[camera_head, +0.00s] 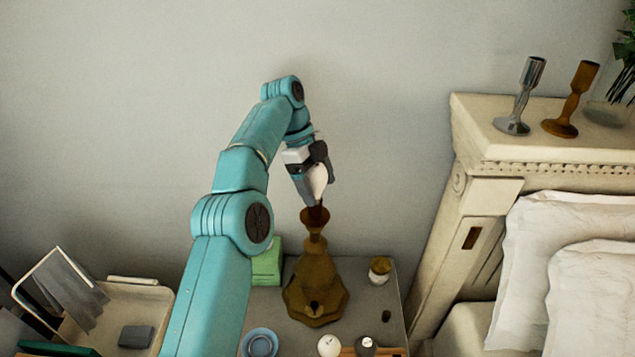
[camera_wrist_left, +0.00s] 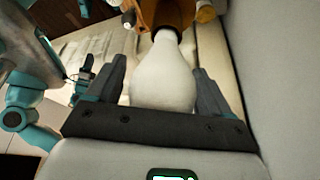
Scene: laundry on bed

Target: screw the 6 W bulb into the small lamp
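The brass-brown lamp (camera_head: 315,280) stands upright on the bedside table (camera_head: 375,325). Its top also shows in the left wrist view (camera_wrist_left: 165,12). My left gripper (camera_head: 316,172) is directly above the lamp, pointing down. It is shut on a white bulb (camera_wrist_left: 163,75), whose wide part lies between the fingers. The bulb's narrow end points at the lamp's top, and in the head view (camera_head: 316,185) it is at or just above the socket; whether the threads meet is hidden. My right gripper (camera_wrist_left: 85,78) is small at the left of the wrist view, away from the lamp.
A white round item (camera_head: 329,346), a dark-topped item (camera_head: 365,346), a blue dish (camera_head: 260,343) and a brown-topped jar (camera_head: 380,269) surround the lamp's base. A green box (camera_head: 267,264) stands behind. The cream headboard (camera_head: 480,200) is right; a basket (camera_head: 140,305) is left.

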